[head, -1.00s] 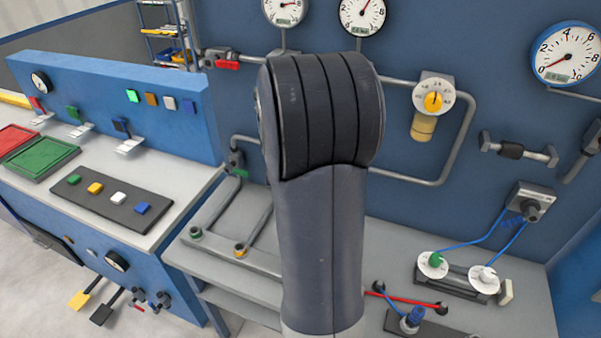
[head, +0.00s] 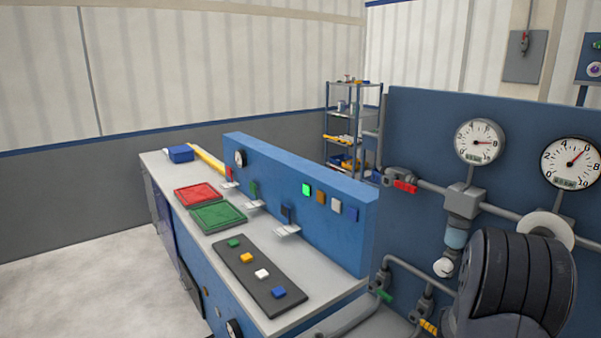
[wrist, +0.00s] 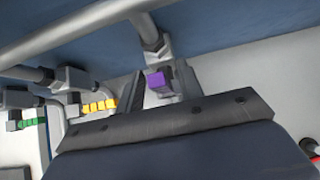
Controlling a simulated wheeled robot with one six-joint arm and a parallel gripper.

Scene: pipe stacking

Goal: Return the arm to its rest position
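My arm (head: 520,285) fills the lower right corner of the head view, as a dark ribbed joint in front of the blue wall panel. My gripper is out of the head view. In the wrist view my gripper (wrist: 158,93) shows two dark fingers standing apart, with a gap between them. A purple block-like handle (wrist: 160,82) shows in that gap, below a grey pipe fitting (wrist: 152,40). I see no clear contact between the fingers and the handle.
A bench (head: 330,310) with a green tray (head: 215,217), a red tray (head: 198,194) and a button strip (head: 258,275) stands at the left. Gauges (head: 480,142) and pipes line the blue panel (head: 420,130). A shelf rack (head: 350,125) stands behind. The floor (head: 80,290) at left is clear.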

